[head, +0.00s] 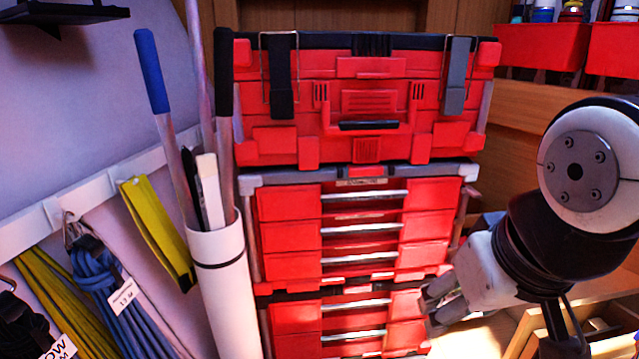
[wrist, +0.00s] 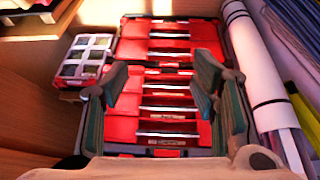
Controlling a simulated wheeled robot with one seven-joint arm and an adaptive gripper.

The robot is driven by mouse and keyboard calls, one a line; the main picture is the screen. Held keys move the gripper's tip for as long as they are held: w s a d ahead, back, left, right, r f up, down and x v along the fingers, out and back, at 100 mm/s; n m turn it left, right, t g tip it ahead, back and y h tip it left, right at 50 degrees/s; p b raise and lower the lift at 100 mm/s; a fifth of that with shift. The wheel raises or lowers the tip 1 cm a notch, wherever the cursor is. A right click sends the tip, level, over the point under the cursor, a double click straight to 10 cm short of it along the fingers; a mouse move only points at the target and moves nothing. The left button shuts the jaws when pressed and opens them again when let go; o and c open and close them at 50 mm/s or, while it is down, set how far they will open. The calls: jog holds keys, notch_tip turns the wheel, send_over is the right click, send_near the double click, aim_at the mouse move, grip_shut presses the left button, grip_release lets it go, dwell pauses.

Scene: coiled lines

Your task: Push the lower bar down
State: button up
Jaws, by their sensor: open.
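A red drawer stack has silver bars across its drawer fronts. In the head view, the upper unit has a top bar (head: 365,196), a middle bar (head: 365,229) and a lowest bar (head: 362,259). The lower unit shows two more bars, one (head: 360,304) above another (head: 356,333). I cannot tell which one is the lower bar. My gripper (head: 438,302) is at the right side of the stack in the head view. In the wrist view my gripper (wrist: 163,76) is open and empty, its fingers apart in front of the drawers. No contact is visible.
A red toolbox (head: 275,142) with a black handle sits on the stack. A white tube (head: 225,285) holding long rods stands at the left. Blue and yellow coiled lines (head: 95,275) hang on the left wall. A compartment case (wrist: 85,62) lies beside the stack.

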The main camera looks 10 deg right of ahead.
jog(key=w+d, duration=0.1)
jog(key=w, duration=0.1)
jog(key=w+d+f+h, duration=0.1)
jog(key=w+d, duration=0.1)
jog(key=w+d+h, duration=0.1)
jog(key=w+d, duration=0.1)
jog(key=shift+w+f, duration=0.15)
jog(key=shift+w, duration=0.2)
grip_shut()
jog(key=w+d+f+t+y+b, duration=0.1)
jog(key=w+d+f+t, duration=0.3)
jog(key=w+d+f, duration=1.6)
jog(key=shift+w+d+f+y, duration=0.15)
jog(key=shift+d+f+y, duration=0.25)
jog(key=shift+f+y, duration=0.5)
jog(key=shift+f, duration=0.1)
